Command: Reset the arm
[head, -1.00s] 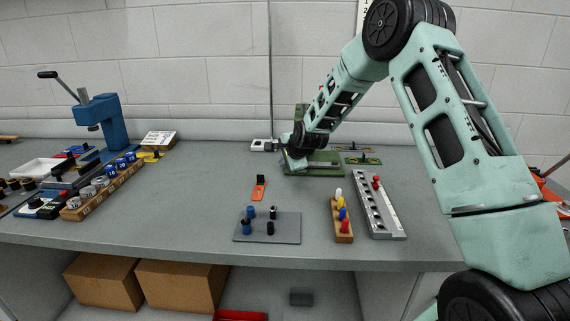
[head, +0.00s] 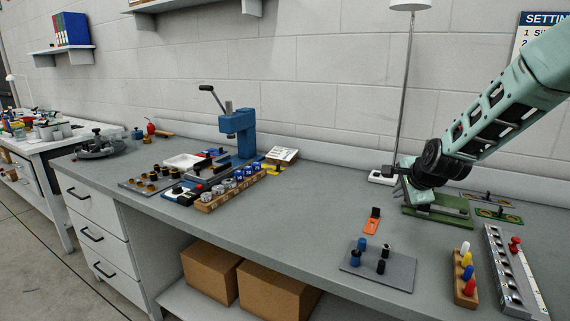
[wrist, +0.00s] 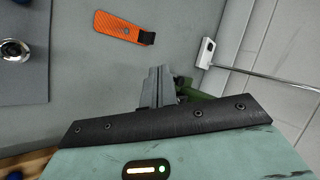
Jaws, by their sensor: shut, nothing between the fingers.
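My arm reaches in from the right of the head view, bent down over the bench. My gripper (head: 400,187) is low beside the green fixture (head: 438,212), partly in front of it. In the wrist view its grey fingers (wrist: 160,84) are together with nothing between them. A piece of the green fixture (wrist: 190,90) shows just beyond the fingers there. I cannot tell whether the gripper touches the fixture.
An orange tag (head: 372,222) and a grey plate with pegs (head: 377,270) lie before the gripper. A wooden block with coloured pegs (head: 465,290) and a slotted metal rail (head: 515,275) are at right. A lamp base (head: 381,178) stands behind. A blue press (head: 243,132) is left.

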